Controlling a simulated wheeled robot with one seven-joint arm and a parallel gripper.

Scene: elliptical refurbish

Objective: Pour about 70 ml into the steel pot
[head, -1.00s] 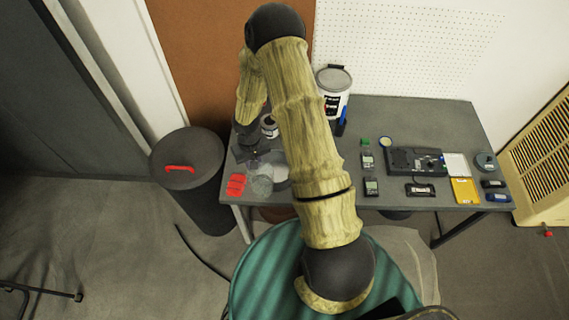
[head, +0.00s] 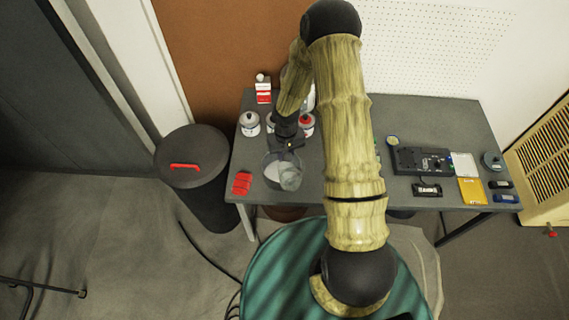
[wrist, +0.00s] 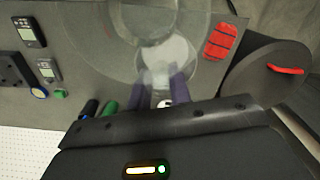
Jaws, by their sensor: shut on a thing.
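My gripper (head: 288,152) is shut on a clear, see-through vessel (head: 291,179) above the table's front left part. The vessel looks tilted; its liquid level cannot be made out. A grey round pot (head: 271,172), seemingly the steel pot, stands right beside and partly behind the vessel in the head view. In the wrist view, the dark fingers of my gripper (wrist: 163,93) are on the clear vessel (wrist: 118,50), and a pale round shape shows through the glass. I cannot tell whether any liquid is flowing.
Lidded jars (head: 249,124) and a red-topped jar (head: 306,124) stand behind. A dark bin (head: 190,170) stands left of the table. Meters and a black device (head: 421,160) lie on the right.

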